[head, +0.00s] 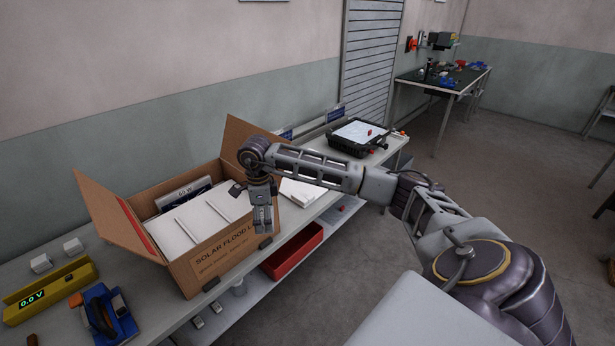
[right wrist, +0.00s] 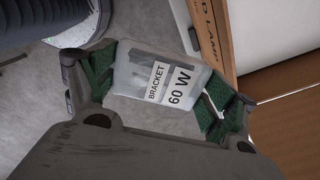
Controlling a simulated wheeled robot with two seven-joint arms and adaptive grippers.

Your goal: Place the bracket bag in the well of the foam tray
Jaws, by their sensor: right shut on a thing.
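My right gripper (head: 262,218) hangs at the front right side of the open cardboard box, fingers pointing down. In the right wrist view its green-padded fingers (right wrist: 158,92) are shut on the bracket bag (right wrist: 140,58), a clear bag with a white label reading "BRACKET 60 W". In the head view the bag cannot be made out. White foam (head: 190,233) with slots, apparently the foam tray, sits inside the box; a well cannot be clearly made out, and the arm and gripper cover the box's right end. My left gripper is not in view.
The cardboard box (head: 222,262) stands on the grey bench with flaps open. A yellow meter (head: 50,290), a blue tool (head: 108,312) and white blocks (head: 72,246) lie left of it. A white piece (head: 302,193) and black case (head: 358,137) are beyond; a red bin (head: 292,252) sits below.

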